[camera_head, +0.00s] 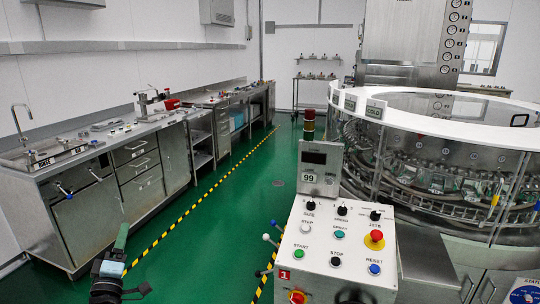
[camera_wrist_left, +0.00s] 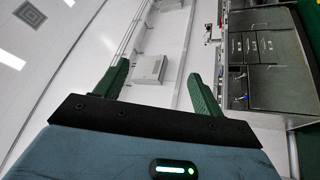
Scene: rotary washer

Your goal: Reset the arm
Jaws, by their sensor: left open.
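My left gripper (camera_head: 122,254) is low at the left of the head view, over the green floor near the striped line. In the left wrist view my left gripper (camera_wrist_left: 158,72) shows two green fingers spread apart, with nothing between them. It touches nothing that I can see. My right gripper is in neither view.
A control panel (camera_head: 325,240) with buttons stands at front centre-right. The large round washer (camera_head: 430,225) is behind it on the right. A steel workbench (camera_head: 70,215) with drawers runs along the left wall. The green floor (camera_head: 215,230) between is clear.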

